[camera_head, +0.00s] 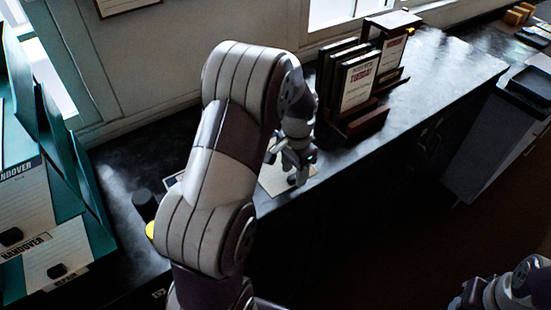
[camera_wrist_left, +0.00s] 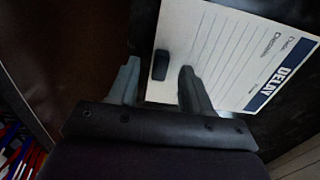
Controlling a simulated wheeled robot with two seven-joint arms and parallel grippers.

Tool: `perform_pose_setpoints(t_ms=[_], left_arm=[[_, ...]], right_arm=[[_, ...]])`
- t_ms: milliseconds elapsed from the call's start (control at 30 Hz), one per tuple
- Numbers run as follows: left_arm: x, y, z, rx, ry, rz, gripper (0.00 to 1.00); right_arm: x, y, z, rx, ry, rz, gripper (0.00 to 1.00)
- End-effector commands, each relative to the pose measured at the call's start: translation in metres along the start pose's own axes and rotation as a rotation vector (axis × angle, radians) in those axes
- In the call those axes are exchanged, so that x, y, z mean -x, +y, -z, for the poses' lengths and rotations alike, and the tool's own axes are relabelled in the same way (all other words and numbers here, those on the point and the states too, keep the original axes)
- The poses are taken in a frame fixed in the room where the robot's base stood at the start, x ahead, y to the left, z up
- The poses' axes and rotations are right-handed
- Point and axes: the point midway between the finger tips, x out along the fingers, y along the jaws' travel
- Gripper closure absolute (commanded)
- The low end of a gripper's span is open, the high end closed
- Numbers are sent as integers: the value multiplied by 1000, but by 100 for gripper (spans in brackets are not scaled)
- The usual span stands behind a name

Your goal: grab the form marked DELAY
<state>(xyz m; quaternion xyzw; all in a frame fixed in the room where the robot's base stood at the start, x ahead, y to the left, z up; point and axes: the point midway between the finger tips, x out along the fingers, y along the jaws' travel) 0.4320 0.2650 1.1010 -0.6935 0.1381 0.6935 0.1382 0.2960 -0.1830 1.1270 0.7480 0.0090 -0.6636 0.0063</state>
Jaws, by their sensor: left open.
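The form marked DELAY (camera_wrist_left: 235,55) is a white lined sheet with a dark blue title band. It lies flat, and a small black block (camera_wrist_left: 160,65) sits near its edge. In the head view, part of the form (camera_head: 272,182) shows on the dark counter near its front edge, partly hidden by my left arm. My left gripper (camera_head: 297,168) is low over it. In the left wrist view the open left gripper (camera_wrist_left: 158,85) has one finger at each side of the black block, with a gap between. My right arm shows at the lower right; its fingers are unclear.
Dark wooden holders with upright cards, one reading TUESDAY (camera_head: 358,82), stand behind the gripper on the counter (camera_head: 455,60). A teal rack with HANDOVER forms (camera_head: 25,205) is at left. A black cylinder (camera_head: 145,204) stands near it. The counter's right part is clear.

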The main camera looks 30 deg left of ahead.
Motion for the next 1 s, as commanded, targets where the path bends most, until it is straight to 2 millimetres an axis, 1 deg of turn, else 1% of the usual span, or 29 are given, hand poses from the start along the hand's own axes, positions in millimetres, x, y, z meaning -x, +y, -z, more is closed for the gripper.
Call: perform_pose_setpoints(t_ms=[100, 267, 300, 367, 400, 433, 467, 733, 833, 933, 1000], left_arm=[[-10, 0, -1, 0, -1, -1, 51], [-12, 0, 0, 1, 0, 0, 51], [-12, 0, 0, 1, 0, 0, 54], [-12, 0, 0, 1, 0, 0, 74], [-11, 0, 0, 1, 0, 0, 87], [-11, 0, 0, 1, 0, 0, 97], [-11, 0, 0, 1, 0, 0, 100], [-11, 0, 0, 1, 1, 0, 100], [-8, 0, 0, 1, 2, 1, 100], [1, 0, 0, 1, 3, 2, 100], [12, -1, 1, 1, 5, 4, 100]], right_arm=[[3, 0, 0, 0, -1, 0, 57], [2, 0, 0, 0, -1, 0, 57], [2, 0, 0, 0, -1, 0, 57], [2, 0, 0, 0, -1, 0, 57], [2, 0, 0, 0, -1, 0, 57], [2, 0, 0, 0, -1, 0, 57], [2, 0, 0, 0, -1, 0, 57], [2, 0, 0, 0, -1, 0, 57], [0, 0, 0, 0, -1, 0, 57], [-5, 0, -1, 0, -1, 0, 57], [-9, 0, -1, 0, -1, 0, 57]])
